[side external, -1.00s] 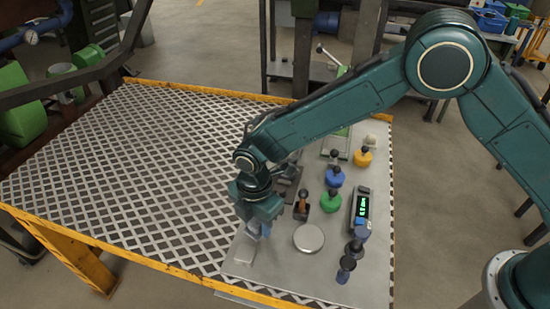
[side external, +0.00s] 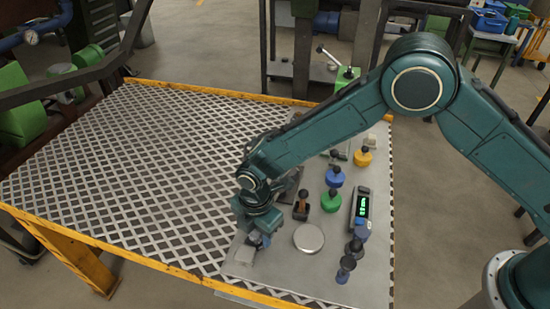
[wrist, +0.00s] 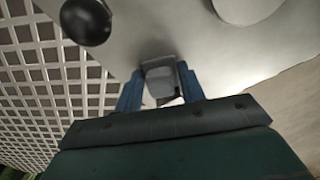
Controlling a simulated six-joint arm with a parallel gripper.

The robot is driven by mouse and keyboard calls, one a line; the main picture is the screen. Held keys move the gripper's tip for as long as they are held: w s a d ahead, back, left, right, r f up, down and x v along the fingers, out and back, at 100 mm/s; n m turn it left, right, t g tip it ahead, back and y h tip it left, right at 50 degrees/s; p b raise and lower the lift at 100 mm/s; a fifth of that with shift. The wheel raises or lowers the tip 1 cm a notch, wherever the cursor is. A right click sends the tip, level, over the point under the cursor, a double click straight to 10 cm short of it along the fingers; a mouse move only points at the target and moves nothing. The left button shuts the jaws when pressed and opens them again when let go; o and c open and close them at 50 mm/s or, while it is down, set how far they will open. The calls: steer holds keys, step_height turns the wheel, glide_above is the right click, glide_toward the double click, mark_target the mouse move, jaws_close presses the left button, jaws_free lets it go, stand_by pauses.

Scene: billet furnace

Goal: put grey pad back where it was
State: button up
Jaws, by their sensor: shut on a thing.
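My gripper (side external: 260,240) is low over the front left part of the grey metal plate (side external: 310,285). In the wrist view its two blue fingers (wrist: 160,90) are shut on a small grey block, the grey pad (wrist: 160,75). In the side view the fingers and wrist mostly hide the pad. A flat pale grey block (side external: 243,256) lies on the plate right beside the fingertips. I cannot tell whether the held pad touches it or the plate.
A round silver disc (side external: 309,238) lies right of my gripper. Behind it stands a brown-handled tool (side external: 302,203). Green (side external: 331,201), blue (side external: 336,178) and yellow (side external: 363,158) knobbed weights and a green-lit display (side external: 361,208) stand further right. The slatted table (side external: 120,180) is clear.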

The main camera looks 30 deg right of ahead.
steer(key=o, duration=0.9)
steer(key=shift+f, duration=0.1)
steer(key=shift+o, duration=0.2)
step_height(320, 180, up, 12)
stand_by(0.4)
steer(key=shift+r, duration=0.2)
